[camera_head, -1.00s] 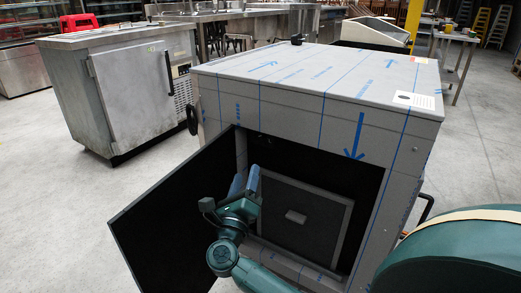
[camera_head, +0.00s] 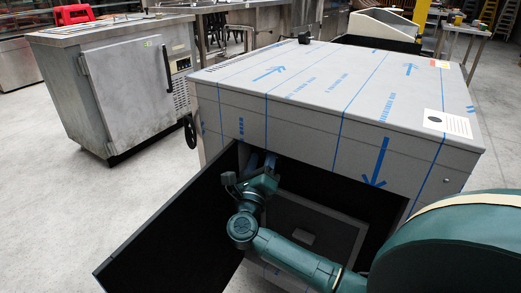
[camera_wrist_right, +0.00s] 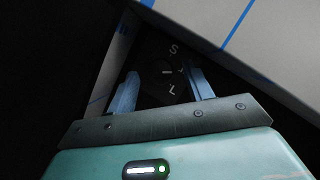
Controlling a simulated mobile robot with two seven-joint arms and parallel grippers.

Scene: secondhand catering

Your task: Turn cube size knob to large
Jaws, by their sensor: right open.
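The cube size knob (camera_wrist_right: 166,72) is a dark dial in the right wrist view, on a black panel with a white "S" above it and an "L" below it. A small white mark shows on the knob. My right gripper (camera_wrist_right: 163,80) is open, its two blue fingers on either side of the knob; I cannot tell whether they touch it. In the head view my right gripper (camera_head: 261,161) reaches into the upper left of the open front of the machine (camera_head: 330,100), and the knob is hidden there. My left gripper is not in view.
The machine's black door (camera_head: 175,230) stands open to the left of my right arm. A grey panel with a small handle (camera_head: 303,237) is inside the opening. A steel cabinet (camera_head: 125,90) stands at the back left, with clear floor between.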

